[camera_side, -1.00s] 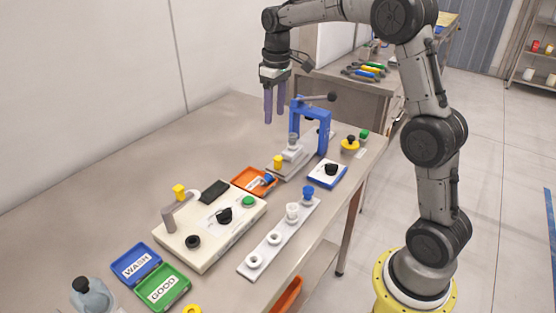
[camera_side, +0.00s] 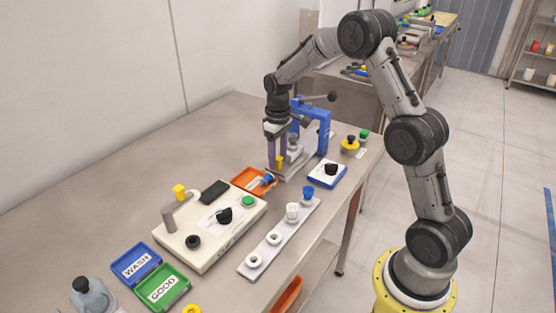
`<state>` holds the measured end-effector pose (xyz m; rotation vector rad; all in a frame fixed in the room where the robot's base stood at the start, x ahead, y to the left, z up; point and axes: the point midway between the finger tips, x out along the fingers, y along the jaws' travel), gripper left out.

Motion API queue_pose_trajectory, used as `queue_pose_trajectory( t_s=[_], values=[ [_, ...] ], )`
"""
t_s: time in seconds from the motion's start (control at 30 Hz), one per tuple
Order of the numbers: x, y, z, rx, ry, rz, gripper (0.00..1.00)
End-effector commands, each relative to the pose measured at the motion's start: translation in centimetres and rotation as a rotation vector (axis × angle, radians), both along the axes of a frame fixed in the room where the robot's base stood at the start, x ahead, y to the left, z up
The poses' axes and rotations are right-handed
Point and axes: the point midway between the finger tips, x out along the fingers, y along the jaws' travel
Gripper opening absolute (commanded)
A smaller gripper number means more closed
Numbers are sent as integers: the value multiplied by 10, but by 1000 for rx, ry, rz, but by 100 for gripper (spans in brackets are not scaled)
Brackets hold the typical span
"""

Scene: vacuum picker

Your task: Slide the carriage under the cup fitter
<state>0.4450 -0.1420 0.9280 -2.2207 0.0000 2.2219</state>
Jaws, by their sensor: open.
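The cup fitter is a blue press frame (camera_side: 322,139) with a dark-knobbed lever (camera_side: 331,97), standing at the back right of the bench. The carriage (camera_side: 290,165) sits on a grey rail at its near left side, with a yellow knob (camera_side: 279,161) at its front end. My gripper (camera_side: 276,166) points down at the carriage, its purple fingers around or beside the yellow knob. The fingers are open. They partly hide the knob and carriage, and I cannot tell whether they touch.
An orange tray (camera_side: 241,181) lies just left of the rail. A blue-based box (camera_side: 328,174) with a black knob stands to the right. A white strip (camera_side: 252,270) with cups and a cream control box (camera_side: 190,255) are nearer. The bench's back left is clear.

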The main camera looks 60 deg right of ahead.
Motion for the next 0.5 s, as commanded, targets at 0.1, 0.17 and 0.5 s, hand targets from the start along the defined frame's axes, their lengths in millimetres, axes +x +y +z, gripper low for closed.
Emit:
queue_pose_trajectory(
  t_s=[0.1,0.17,0.5],
  values=[
    [0,0,-10,0,1,0,55],
    [0,0,-12,0,0,0,55],
    [0,0,-13,0,-1,0,48]
  ],
)
